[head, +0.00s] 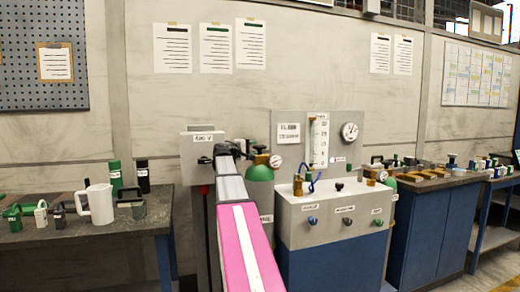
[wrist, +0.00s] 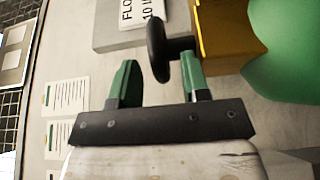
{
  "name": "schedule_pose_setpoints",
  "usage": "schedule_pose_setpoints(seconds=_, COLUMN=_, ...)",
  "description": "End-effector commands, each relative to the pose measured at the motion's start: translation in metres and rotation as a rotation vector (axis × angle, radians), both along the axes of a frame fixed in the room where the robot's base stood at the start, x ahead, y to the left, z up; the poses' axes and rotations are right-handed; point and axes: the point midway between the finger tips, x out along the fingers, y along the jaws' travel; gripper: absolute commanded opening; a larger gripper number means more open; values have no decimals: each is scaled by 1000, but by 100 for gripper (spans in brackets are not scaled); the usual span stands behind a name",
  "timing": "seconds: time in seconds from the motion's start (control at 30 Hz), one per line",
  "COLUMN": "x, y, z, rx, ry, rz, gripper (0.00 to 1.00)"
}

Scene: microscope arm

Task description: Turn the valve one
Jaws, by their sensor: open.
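A black round valve handle (wrist: 158,48) stands on a short stem from a brass-coloured valve body (wrist: 222,38) above a green gas cylinder (wrist: 290,60). My gripper (wrist: 160,66) is open, its two green fingers apart. In the wrist view the handle's lower part appears between the fingertips; whether they touch it is unclear. In the head view my arm reaches to the top of the green cylinder (head: 260,178), and the gripper is small and partly hidden there. I cannot read which valve is numbered one.
A grey panel box (head: 331,218) with several coloured knobs stands right of the cylinder. A pressure gauge (head: 276,161) sits beside the valve. A left bench (head: 120,228) holds a white jug (head: 98,204). A labelled grey box (head: 200,152) is left of my gripper.

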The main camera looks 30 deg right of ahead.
Motion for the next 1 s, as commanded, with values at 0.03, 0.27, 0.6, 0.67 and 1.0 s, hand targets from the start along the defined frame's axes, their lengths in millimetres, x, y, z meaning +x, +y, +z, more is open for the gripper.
schedule_pose_setpoints(seconds=0.03, x=3, y=-10, z=0, rx=1, ry=0, rz=-2, gripper=43)
schedule_pose_setpoints(seconds=0.27, x=7, y=-36, z=0, rx=1, ry=-1, rz=0, gripper=43)
schedule_pose_setpoints(seconds=0.6, x=7, y=-42, z=0, rx=1, ry=-1, rz=1, gripper=43)
schedule_pose_setpoints(seconds=0.67, x=7, y=-42, z=0, rx=1, ry=-1, rz=1, gripper=43)
schedule_pose_setpoints(seconds=1.0, x=7, y=-42, z=0, rx=1, ry=-1, rz=-2, gripper=0)
